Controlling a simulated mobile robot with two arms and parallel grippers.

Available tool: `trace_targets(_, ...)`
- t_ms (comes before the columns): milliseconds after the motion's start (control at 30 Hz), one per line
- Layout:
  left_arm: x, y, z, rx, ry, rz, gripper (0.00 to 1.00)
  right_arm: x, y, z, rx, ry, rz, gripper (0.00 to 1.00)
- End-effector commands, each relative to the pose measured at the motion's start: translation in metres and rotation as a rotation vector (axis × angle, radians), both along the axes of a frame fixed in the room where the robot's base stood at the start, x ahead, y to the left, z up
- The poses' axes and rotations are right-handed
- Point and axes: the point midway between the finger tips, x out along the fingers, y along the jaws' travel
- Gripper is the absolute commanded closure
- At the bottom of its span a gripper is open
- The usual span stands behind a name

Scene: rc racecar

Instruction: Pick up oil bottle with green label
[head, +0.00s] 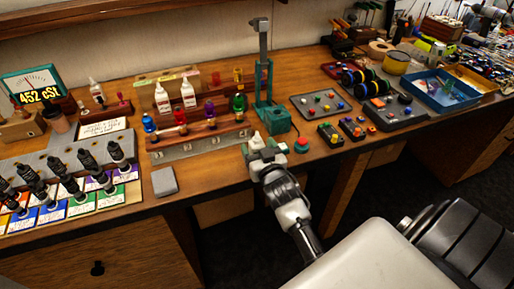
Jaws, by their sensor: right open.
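I cannot make out for certain which item is the oil bottle with the green label. A small green item (239,107) stands at the right end of a wooden rack, with purple, red and blue ones to its left. Two white bottles (188,94) with small printed labels stand behind the rack. Another small white bottle (96,91) stands farther left. My right gripper (260,143) is open at the table's front edge, right of the rack and in front of the green stand. It holds nothing that I can see. My left gripper is not in view.
A green stand (277,118) with a tall post rises just behind my right gripper. A grey rack (70,158) with several black upright items and coloured cards fills the left. A grey block (164,182) lies near the front edge. A blue tray (440,104) is far right.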

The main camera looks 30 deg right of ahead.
Motion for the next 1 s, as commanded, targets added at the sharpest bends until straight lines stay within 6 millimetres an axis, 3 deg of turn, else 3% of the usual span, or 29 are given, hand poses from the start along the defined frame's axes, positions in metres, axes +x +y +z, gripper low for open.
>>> trace_targets(333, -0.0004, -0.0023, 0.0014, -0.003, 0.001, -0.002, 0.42, 0.0088, -0.0018, -0.0004, -0.001, 0.0, 0.001, 0.29)
trace_targets(667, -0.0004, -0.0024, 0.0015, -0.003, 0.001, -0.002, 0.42, 0.0086, -0.0016, -0.0004, -0.001, 0.0, 0.001, 0.8)
trace_targets(1000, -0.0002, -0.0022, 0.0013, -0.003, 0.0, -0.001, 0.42, 0.0087, -0.0018, 0.0034, -0.001, -0.001, 0.001, 0.82)
